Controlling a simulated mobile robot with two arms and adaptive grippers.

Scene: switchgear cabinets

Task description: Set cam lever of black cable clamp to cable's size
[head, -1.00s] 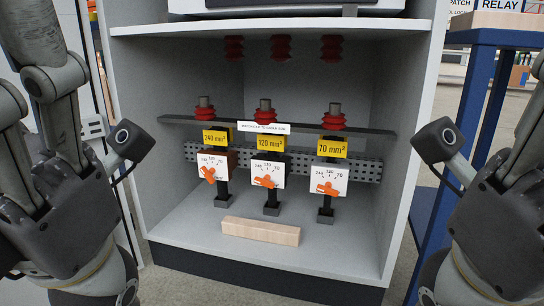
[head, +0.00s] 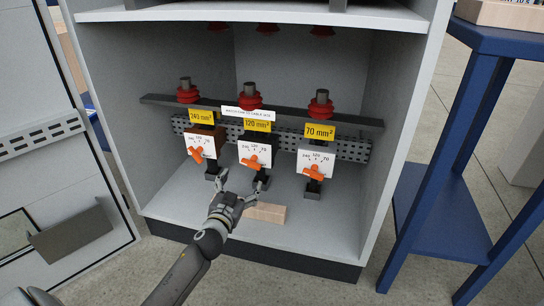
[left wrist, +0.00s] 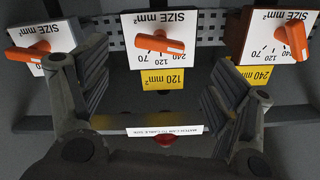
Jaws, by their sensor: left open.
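Three cable clamps stand in a row in the open cabinet. The black clamp (head: 268,139) is the middle one, tagged 120 mm² (head: 257,126), with a white dial plate marked 240, 120, 70. Its orange cam lever (head: 252,162) lies slanted, close to sideways; I cannot tell exactly which mark it points to. In the left wrist view, upside down, the lever (left wrist: 160,43) shows in the middle. My left gripper (head: 238,190) is open and empty, in front of and just below the black clamp's dial. Its fingers (left wrist: 158,95) are spread wide, apart from the lever. My right gripper is out of view.
A brown clamp (head: 206,134) tagged 240 mm² stands left and a grey clamp (head: 316,146) tagged 70 mm² right, each with an orange lever. A wooden block (head: 266,213) lies on the cabinet floor. A blue stand (head: 440,205) is at right.

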